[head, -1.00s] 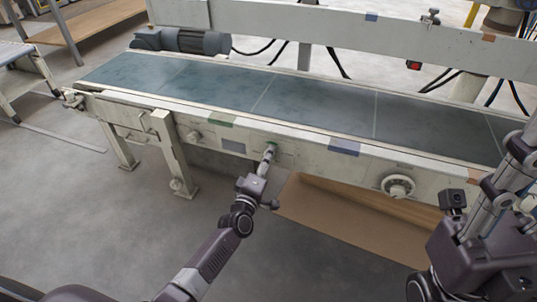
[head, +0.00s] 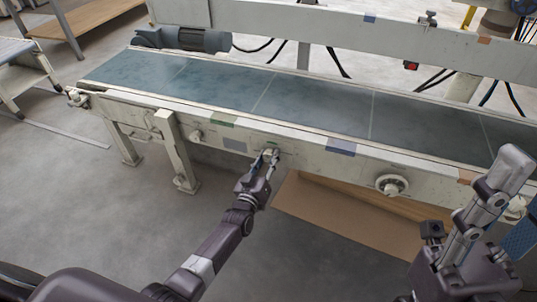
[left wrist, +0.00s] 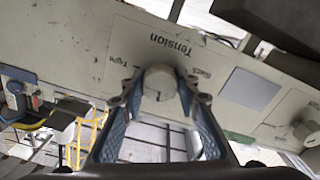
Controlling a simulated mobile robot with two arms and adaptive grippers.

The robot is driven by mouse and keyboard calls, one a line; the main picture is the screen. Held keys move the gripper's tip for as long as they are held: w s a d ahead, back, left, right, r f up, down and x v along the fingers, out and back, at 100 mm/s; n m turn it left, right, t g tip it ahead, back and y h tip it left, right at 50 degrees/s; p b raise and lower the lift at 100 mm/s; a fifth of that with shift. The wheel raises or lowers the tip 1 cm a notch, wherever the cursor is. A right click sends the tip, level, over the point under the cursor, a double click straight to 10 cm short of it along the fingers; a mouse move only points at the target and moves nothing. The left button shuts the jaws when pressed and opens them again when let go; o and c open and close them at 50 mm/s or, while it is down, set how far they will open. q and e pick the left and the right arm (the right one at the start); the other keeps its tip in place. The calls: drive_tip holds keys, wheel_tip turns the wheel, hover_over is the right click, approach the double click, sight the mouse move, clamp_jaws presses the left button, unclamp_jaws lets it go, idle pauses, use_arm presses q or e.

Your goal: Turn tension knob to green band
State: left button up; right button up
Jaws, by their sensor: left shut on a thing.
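The tension knob (left wrist: 158,83) is a pale round knob with a small mark, on the pale side panel of the conveyor. The word Tension (left wrist: 172,43) and the Tight and Slack labels are upside down in the left wrist view. My left gripper (head: 269,155) is shut on the knob, one finger on each side. In the head view its fingers partly hide the knob (head: 270,152). My right gripper (head: 515,198) is at the right edge, its fingers apart and empty, partly cut off. I cannot make out a green band beside the knob.
A green patch (head: 222,124) and a blue patch (head: 341,147) mark the conveyor frame. A smaller knob (head: 196,136) is to the left and a round handwheel (head: 391,185) to the right.

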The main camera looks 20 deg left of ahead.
use_arm(q)
drive_tip(key=shift+m, duration=0.9)
drive_tip(key=o, duration=1.2)
drive_tip(key=shift+c, duration=0.2)
drive_tip(key=shift+s, duration=0.15)
drive_tip(key=s, duration=1.1)
drive_tip(key=shift+s+a, duration=0.2)
drive_tip(key=shift+s, duration=0.2)
